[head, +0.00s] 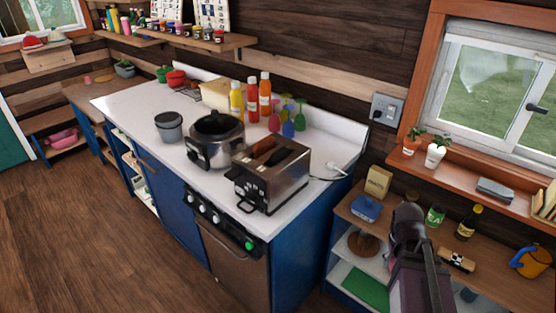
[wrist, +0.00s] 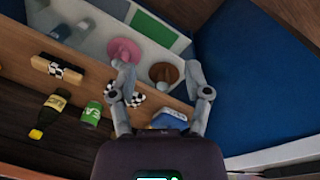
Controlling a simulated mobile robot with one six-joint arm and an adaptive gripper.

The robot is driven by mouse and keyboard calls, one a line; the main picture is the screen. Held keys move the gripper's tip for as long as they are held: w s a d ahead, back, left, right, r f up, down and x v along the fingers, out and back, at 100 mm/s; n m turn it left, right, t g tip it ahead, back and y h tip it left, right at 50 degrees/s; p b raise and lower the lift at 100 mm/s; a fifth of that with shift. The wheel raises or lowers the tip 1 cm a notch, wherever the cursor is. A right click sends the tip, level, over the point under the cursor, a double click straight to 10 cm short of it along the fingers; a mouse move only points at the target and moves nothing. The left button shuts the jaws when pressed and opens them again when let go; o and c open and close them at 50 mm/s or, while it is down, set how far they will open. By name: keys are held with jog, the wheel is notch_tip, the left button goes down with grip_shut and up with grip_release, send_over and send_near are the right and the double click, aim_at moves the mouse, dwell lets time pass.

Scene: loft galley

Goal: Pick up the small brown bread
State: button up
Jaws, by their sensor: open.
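A toaster (head: 272,183) stands on the white counter, with an orange-brown piece (head: 263,147) showing at its top; I cannot tell whether this is bread. A small brown item (head: 103,78) lies on the far-left wooden counter, too small to identify. My gripper (wrist: 160,80) is open and empty. In the head view my gripper and wrist are in front of the wooden shelf unit at the lower right, well away from the toaster. In the wrist view, no clear bread lies between the fingers.
A cooker (head: 214,142) and sauce bottles stand near the toaster. The wooden floor (head: 90,230) at left is clear.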

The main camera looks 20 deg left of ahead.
jog(key=w+a+r+n+t+h+p, duration=0.1)
jog(key=w+a+r+n+h+p, duration=0.15)
jog(key=a+n, duration=0.25)
jog(key=w+a+r+n+t+h+p, duration=0.1)
jog(key=w+a+r+n, duration=0.3)
jog(key=a, duration=0.2)
jog(key=n+t+p, duration=0.8)
jog(key=n+t, duration=0.2)
jog(key=n, duration=1)
send_near(279, 151)
jog(key=s, duration=0.1)
jog(key=s+a+r, duration=0.1)
jog(key=shift+s+a+r+h, duration=0.15)
jog(key=shift+s+a+h, duration=0.2)
jog(key=shift+b+x, duration=1.55)
jog(key=shift+x, duration=2.75)
